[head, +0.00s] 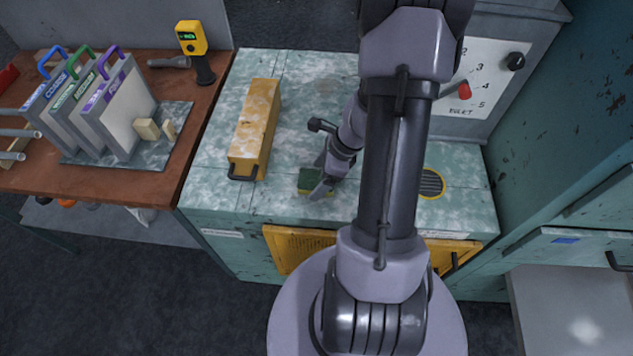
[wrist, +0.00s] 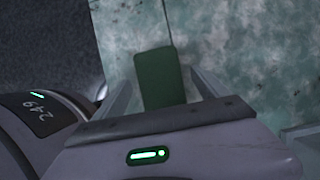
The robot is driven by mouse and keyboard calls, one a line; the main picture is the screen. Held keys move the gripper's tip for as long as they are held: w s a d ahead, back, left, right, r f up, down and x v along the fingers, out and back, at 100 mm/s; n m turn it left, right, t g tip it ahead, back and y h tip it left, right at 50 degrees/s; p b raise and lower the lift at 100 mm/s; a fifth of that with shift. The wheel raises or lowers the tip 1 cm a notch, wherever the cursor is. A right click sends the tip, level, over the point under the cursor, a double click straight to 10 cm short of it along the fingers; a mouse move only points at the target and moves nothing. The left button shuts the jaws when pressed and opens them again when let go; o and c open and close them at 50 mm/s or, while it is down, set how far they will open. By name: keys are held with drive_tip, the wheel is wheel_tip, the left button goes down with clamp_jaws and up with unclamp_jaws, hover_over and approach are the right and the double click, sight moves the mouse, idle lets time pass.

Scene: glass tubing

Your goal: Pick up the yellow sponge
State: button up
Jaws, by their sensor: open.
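The sponge (head: 308,180) lies on the worn pale-green bench top near its front edge. Its upper face is dark green, and only a little yellow shows low on its side in the head view. In the wrist view the sponge (wrist: 160,75) shows as a green rectangle between the two fingers. My gripper (head: 321,187) is at the sponge's right side in the head view, pointing down. In the wrist view my gripper (wrist: 163,88) is open, with a finger on each side of the sponge. I cannot tell whether either finger touches it.
A long yellow box (head: 255,125) with a dark handle stands left of the sponge. A round dark grate (head: 431,184) is to the right. A dial panel (head: 483,85) stands at the back right. A brown table (head: 165,150) with handled plates is at left.

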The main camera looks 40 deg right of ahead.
sight(319, 179)
drive_tip(key=shift+f+b, duration=0.3)
idle(0.4)
drive_tip(key=c, duration=1.4)
drive_tip(key=shift+r+p, duration=0.5)
wheel_tip(319, 179, up, 4)
drive_tip(key=shift+f+p, duration=0.1)
drive_tip(key=shift+p, duration=1)
drive_tip(key=s, duration=1.6)
drive_tip(key=shift+a+r, duration=0.3)
drive_tip(key=shift+r, duration=0.1)
